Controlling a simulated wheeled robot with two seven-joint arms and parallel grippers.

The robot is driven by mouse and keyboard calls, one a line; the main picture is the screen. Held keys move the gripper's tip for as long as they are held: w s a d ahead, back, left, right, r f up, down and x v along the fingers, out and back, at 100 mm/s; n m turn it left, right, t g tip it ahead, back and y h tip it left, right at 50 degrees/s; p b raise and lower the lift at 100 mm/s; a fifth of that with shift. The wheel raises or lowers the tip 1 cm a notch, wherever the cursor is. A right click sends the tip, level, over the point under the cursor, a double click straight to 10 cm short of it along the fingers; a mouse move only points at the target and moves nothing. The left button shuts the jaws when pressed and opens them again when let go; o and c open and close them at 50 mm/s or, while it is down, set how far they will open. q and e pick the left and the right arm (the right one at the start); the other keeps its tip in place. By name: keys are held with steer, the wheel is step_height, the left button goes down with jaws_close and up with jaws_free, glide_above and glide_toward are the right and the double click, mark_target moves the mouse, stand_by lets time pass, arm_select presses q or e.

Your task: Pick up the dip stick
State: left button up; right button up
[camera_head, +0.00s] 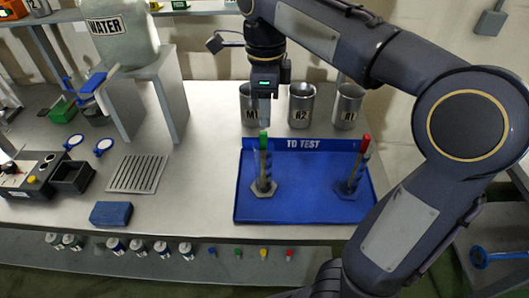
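A stick with a green top (264,141) stands upright on a hexagonal base in the blue tray (300,205) labelled "TO TEST". A second stick with a red top (365,143) stands on a similar base at the tray's right side. I cannot tell which of them is the dip stick. My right gripper (265,122) points down just above the green top, its fingers seen edge-on. I cannot tell whether the fingers touch the top or how far apart they are. My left gripper is not in view.
Metal beakers M1 (247,110), R2 (302,98) and R1 (348,105) stand behind the tray. A WATER container (118,45) is on a grey stand (172,90) at left. A slotted rack (138,174) and blue block (111,213) lie left of the tray.

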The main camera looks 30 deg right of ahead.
mark_target(264, 132)
steer(key=f, duration=0.6)
steer(key=shift+w+a+f, duration=0.1)
steer(key=shift+a+f, duration=0.1)
steer(key=shift+f, duration=0.15)
jaws_close()
